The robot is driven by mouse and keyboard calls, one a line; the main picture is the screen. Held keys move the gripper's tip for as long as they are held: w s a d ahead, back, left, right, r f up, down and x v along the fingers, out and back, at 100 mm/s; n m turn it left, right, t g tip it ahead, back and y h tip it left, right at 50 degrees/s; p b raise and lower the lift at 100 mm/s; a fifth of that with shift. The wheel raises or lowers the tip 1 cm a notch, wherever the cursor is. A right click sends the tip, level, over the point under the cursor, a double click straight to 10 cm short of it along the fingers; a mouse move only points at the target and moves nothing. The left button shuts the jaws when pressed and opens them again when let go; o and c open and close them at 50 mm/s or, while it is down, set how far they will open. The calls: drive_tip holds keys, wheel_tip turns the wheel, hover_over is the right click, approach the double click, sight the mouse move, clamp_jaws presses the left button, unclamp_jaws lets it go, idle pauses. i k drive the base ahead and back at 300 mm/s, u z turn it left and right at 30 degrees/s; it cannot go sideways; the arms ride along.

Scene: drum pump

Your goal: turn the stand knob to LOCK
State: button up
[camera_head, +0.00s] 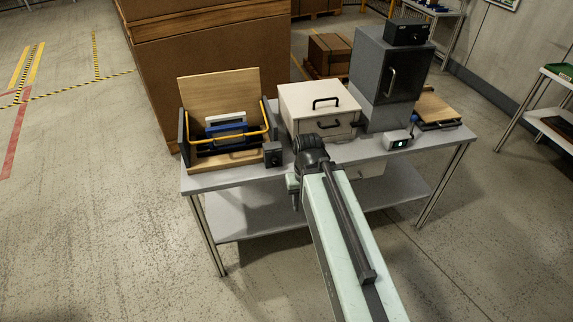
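I cannot make out the stand knob or any LOCK marking for certain. A small dark box (273,154) sits at the front edge of the grey table, just right of the wooden box; its face is too small to read. My arm reaches in from the bottom right, and its dark wrist end is in front of the table's front edge, a little right of that dark box. My gripper (293,184) is mostly hidden by the arm; its fingers cannot be told apart, and no held thing shows.
The grey table (225,180) has a lower shelf. On it stand an open wooden box (215,95) with a yellow bar, a cream drawer unit (300,100), a dark cabinet (375,70) and a small device with a green light (397,141). Large cartons (215,60) stand behind.

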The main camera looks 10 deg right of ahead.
sight(275, 161)
drive_tip(key=z, duration=0.75)
drive_tip(key=k, duration=1.1)
drive_tip(key=u, duration=1.7)
drive_tip(key=i, duration=1)
drive_tip(key=z, duration=0.05)
